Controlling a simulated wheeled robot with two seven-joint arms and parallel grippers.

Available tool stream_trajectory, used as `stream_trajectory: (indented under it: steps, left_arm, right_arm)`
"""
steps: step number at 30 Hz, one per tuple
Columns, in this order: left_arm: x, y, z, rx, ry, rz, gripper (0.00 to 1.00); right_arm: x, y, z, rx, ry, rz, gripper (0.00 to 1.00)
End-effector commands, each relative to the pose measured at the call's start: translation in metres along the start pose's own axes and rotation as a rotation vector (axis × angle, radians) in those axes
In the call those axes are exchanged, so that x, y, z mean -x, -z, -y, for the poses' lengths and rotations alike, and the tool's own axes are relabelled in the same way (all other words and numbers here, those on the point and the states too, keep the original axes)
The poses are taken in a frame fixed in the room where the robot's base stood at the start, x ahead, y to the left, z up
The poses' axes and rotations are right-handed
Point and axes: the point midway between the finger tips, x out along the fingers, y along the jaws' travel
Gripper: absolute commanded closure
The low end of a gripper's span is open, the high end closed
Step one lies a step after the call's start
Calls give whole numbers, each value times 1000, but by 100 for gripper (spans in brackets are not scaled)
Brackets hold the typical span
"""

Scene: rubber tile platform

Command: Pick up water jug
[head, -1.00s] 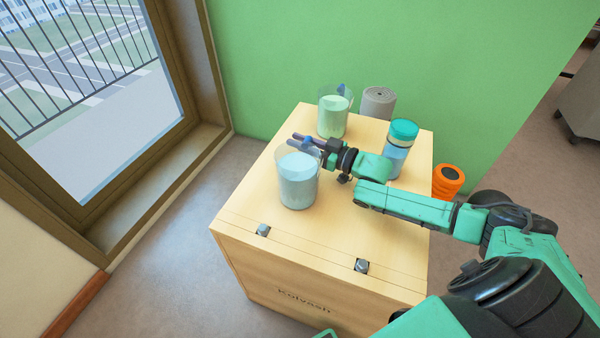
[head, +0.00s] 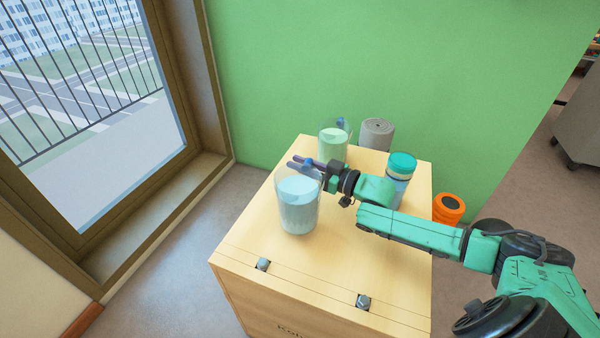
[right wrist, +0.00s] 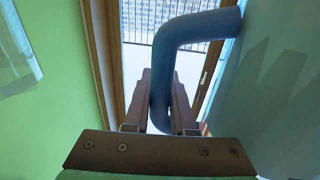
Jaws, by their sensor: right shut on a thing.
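The water jug (head: 299,210) is a clear jug with pale blue-white liquid, upright at the left front of the wooden box in the head view. My right gripper (head: 303,164) is shut on its blue handle at the jug's far side. In the right wrist view the blue handle (right wrist: 186,32) runs down between the two fingers (right wrist: 160,105), and the jug's bluish wall (right wrist: 275,90) fills the right side. Whether the jug's base touches the box top is hard to tell. My left gripper is not in view.
The wooden box (head: 345,262) also bears a second jug with greenish liquid (head: 333,145) and a teal-lidded bottle (head: 401,178) near my right arm. A grey roll (head: 377,134) and an orange spool (head: 448,207) are beyond it. A green wall (head: 400,70) stands behind.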

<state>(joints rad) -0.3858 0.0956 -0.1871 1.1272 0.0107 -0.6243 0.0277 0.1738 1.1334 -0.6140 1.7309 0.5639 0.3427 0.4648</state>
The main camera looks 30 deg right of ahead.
Motion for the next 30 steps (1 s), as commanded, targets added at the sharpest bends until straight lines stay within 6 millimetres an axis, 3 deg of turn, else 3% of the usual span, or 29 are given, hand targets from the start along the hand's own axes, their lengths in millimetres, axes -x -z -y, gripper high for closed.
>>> stream_trajectory:
  steps: [1, 3, 15, 21, 30]
  left_arm:
    - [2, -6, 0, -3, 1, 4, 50]
    - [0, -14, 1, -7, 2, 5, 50]
    - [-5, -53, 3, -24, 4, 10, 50]
    - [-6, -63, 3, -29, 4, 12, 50]
    - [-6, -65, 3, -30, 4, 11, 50]
  right_arm:
    - [0, 21, 0, 1, 2, -9, 100]
    - [0, 41, 0, 3, 2, -9, 100]
    - [0, 140, 0, 4, 2, -7, 100]
    - [0, 163, 0, 0, 2, -8, 100]
    - [0, 166, 0, -1, 1, -7, 100]
